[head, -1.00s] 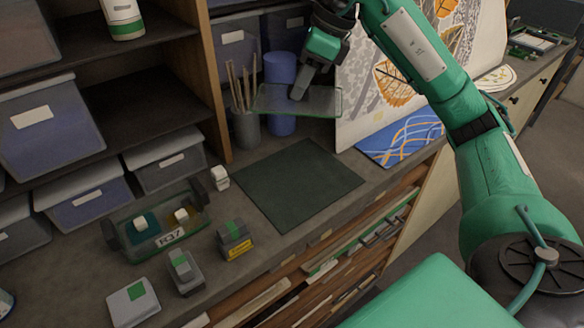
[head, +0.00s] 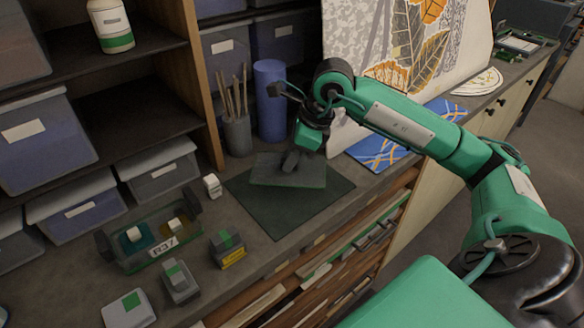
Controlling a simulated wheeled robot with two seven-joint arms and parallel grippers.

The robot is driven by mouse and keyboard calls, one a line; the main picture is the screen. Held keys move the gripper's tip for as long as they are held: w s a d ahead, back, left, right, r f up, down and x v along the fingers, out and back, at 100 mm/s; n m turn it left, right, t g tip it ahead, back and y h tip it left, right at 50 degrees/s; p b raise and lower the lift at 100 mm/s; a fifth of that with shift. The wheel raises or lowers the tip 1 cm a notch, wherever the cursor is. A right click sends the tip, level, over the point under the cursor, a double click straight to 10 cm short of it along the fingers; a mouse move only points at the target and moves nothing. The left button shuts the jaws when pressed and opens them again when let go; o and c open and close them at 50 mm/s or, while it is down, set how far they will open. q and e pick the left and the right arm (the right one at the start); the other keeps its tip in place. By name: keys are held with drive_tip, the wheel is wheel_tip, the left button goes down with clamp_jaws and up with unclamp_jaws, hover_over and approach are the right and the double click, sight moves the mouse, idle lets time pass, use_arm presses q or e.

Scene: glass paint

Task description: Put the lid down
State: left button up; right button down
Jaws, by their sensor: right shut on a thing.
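The lid (head: 268,172) is a flat, see-through, greenish rectangle, now low over the back part of the dark green mat (head: 280,217). I cannot tell whether it touches the mat. My right gripper (head: 291,164) comes from the right and is shut on the lid from above. The open clear box (head: 163,247) marked R37 stands to the left on the counter and holds a teal jar and an amber jar with pale caps. My left gripper is out of view.
A grey cup of brushes (head: 238,136) and a blue cylinder (head: 270,100) stand behind the mat. A small white block (head: 212,186) and a dark box with a yellow label (head: 227,249) lie near the clear box. The mat's front part is bare.

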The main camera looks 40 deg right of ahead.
wheel_tip(320, 180, down, 4)
drive_tip(key=shift+r, duration=0.25)
drive_tip(key=shift+f, duration=0.15)
drive_tip(key=shift+f, duration=0.15)
drive_tip(key=c, duration=1.3)
unclamp_jaws()
